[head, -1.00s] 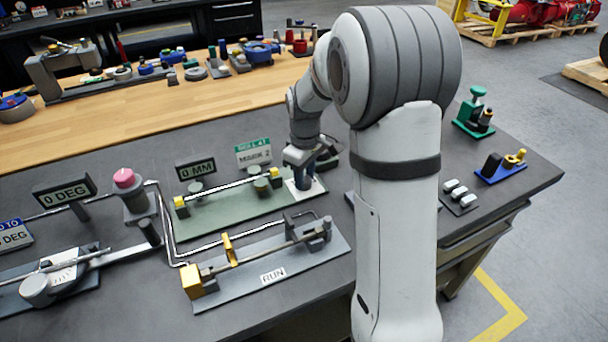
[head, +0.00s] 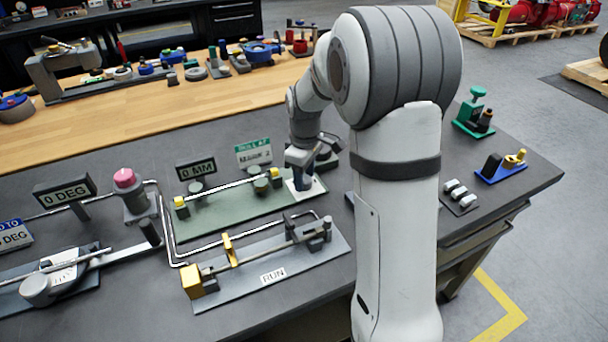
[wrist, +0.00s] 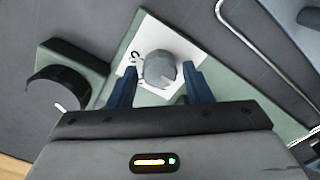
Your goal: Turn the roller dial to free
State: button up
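The grey round dial (wrist: 160,69) sits on a white plate (wrist: 150,32) on a green base, seen in the wrist view. Small dark marks show on the plate at the dial's left; I cannot read them. A light pointer line shows on the dial's lower right. My gripper (wrist: 160,80) is open, its two blue fingers apart on either side of the dial's near part. I cannot tell whether they touch it. In the head view my gripper (head: 300,180) is low over the right end of the green base (head: 225,212) and hides the dial.
A green-topped sign (head: 253,152) and a 0 MM display (head: 196,168) stand behind the base. A dark round knob (wrist: 58,88) is left of the dial in the wrist view. A grey fixture marked RUN (head: 272,275) lies in front. A bent pipe (wrist: 240,45) runs nearby.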

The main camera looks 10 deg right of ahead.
aim_at(305, 180)
jog(key=shift+o, duration=0.8)
jog(key=shift+r, duration=3.9)
jog(key=shift+s+r, duration=0.15)
jog(key=shift+s, duration=0.15)
jog(key=s+r+m+t, duration=0.1)
jog(key=s+m, duration=0.8)
jog(key=s, duration=1.4)
jog(key=shift+r+m+t+p, duration=0.15)
jog(key=shift+m+t+p, duration=0.2)
jog(key=shift+t, duration=0.45)
